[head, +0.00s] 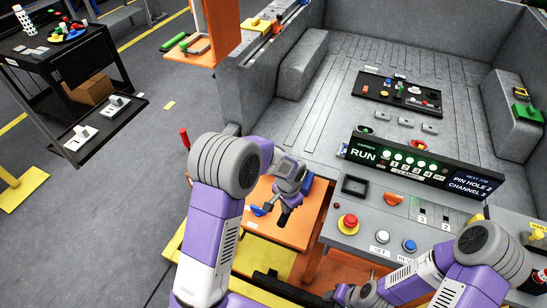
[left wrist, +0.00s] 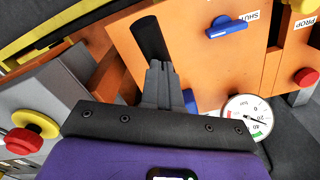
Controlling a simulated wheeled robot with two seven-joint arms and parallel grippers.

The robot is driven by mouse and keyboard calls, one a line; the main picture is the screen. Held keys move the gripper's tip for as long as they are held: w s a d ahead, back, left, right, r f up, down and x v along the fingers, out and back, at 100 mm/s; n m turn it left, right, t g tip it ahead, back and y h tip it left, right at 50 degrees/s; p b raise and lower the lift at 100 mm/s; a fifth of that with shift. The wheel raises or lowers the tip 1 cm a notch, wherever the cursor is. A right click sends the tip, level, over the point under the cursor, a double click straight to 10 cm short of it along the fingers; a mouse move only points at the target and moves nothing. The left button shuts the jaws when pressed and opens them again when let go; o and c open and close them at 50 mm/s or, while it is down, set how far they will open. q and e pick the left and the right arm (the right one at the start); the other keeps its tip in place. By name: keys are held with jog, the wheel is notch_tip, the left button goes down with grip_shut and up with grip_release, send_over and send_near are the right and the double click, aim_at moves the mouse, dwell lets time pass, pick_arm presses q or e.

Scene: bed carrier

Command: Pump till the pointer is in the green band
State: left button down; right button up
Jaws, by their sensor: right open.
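My left gripper (head: 285,205) is over the orange pump unit (head: 308,222) in the head view. In the left wrist view its fingers (left wrist: 160,85) appear closed around a black pump handle (left wrist: 150,38), whose end sticks out beyond them. The round white pressure gauge (left wrist: 247,117) is at the right of the left wrist view, partly covered by my gripper body. Its pointer points right and slightly down, near the 20 mark. A green band shows lower on the dial, apart from the pointer. My right gripper (head: 348,294) is low at the bottom edge of the head view, with its jaws open.
A blue lever (left wrist: 226,27) labelled SHUT and a red knob (left wrist: 305,77) by a PROP label are near the handle. A control panel with a red button (head: 348,222) stands to the right. A black cart (head: 100,60) is at the far left, with open floor between.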

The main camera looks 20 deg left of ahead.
pick_arm(q)
notch_tip(320, 180, up, 8)
jog(key=w+p, duration=0.1)
jog(key=p, duration=0.4)
jog(key=shift+w+r+p, duration=0.25)
jog(key=shift+p, duration=0.1)
jog(key=shift+f, duration=0.1)
jog(key=shift+s+f+b, duration=0.25)
jog(key=shift+f+b, duration=0.85)
jog(key=shift+f, duration=0.25)
jog(key=shift+s+f+b, duration=0.25)
jog(key=shift+f+b, duration=0.8)
jog(key=shift+f, duration=0.3)
jog(key=shift+s+f+b, duration=0.25)
jog(key=shift+f+b, duration=0.85)
jog(key=shift+f, duration=0.25)
notch_tip(320, 180, up, 8)
jog(key=w+p, duration=0.1)
jog(key=p, duration=0.5)
jog(key=shift+w+r, duration=0.15)
jog(key=shift+w, duration=0.15)
